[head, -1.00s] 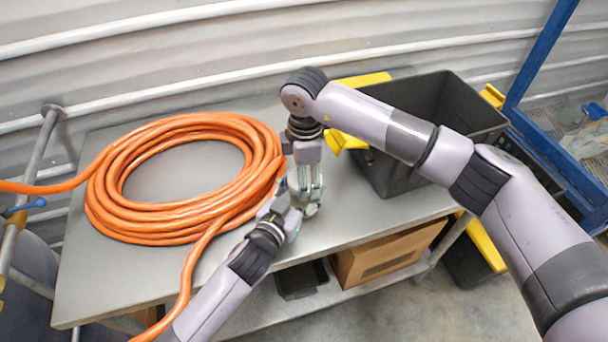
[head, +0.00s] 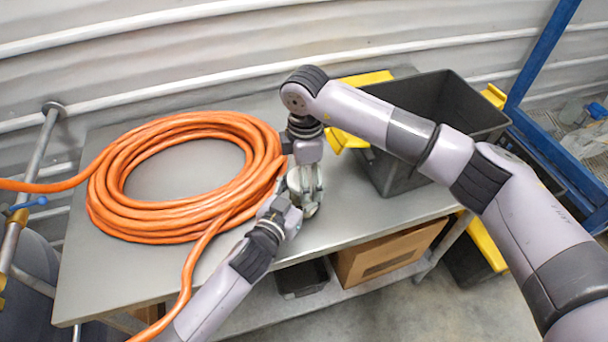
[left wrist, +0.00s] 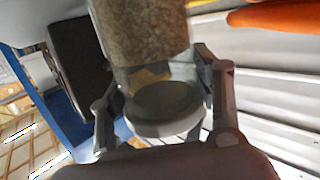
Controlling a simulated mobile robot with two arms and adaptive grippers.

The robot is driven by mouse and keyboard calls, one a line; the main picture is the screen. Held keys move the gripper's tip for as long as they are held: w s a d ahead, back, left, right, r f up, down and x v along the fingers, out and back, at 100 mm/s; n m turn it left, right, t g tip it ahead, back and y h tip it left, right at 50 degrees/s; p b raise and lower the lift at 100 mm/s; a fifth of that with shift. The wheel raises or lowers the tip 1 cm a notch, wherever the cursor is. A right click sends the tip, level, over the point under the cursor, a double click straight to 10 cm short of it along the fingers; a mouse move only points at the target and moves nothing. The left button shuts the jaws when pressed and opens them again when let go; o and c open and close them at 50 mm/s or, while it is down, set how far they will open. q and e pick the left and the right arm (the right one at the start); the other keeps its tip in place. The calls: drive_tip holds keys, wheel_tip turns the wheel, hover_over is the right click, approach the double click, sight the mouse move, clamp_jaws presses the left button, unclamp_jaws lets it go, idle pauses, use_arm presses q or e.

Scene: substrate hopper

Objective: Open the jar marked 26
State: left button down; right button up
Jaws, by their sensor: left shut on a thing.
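A clear jar (left wrist: 150,45) with brown, grainy contents shows in the left wrist view, with a round grey end (left wrist: 163,103) facing the camera. My left gripper (head: 296,192) is shut on it, one finger on each side, also seen in the left wrist view (left wrist: 163,95). I cannot read any number on the jar. In the head view the grippers mostly hide it. My right gripper (head: 306,168) points down close above my left gripper, over the table. Its fingers overlap the left ones, so I cannot tell whether it is open or shut.
A coil of orange hose (head: 110,205) lies on the grey table (head: 85,285), left of the grippers. A black bin (head: 405,175) stands at the back right, beside yellow parts (head: 362,80). A cardboard box (head: 385,258) sits on the lower shelf. A blue frame (head: 535,60) stands at right.

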use_arm(q)
drive_tip(key=shift+f, duration=0.1)
use_arm(e)
wheel_tip(320, 180, up, 4)
drive_tip(key=shift+r, duration=0.25)
drive_tip(key=shift+c, duration=0.4)
wheel_tip(320, 180, up, 3)
drive_tip(key=m, duration=0.3)
drive_tip(key=shift+r, duration=0.1)
drive_tip(key=shift+m, duration=0.3)
wheel_tip(320, 180, down, 8)
drive_tip(key=shift+r, duration=0.15)
drive_tip(key=c, duration=1.2)
drive_tip(key=n, duration=0.3)
drive_tip(key=shift+s+a+n, duration=0.15)
drive_tip(key=shift+n, duration=0.15)
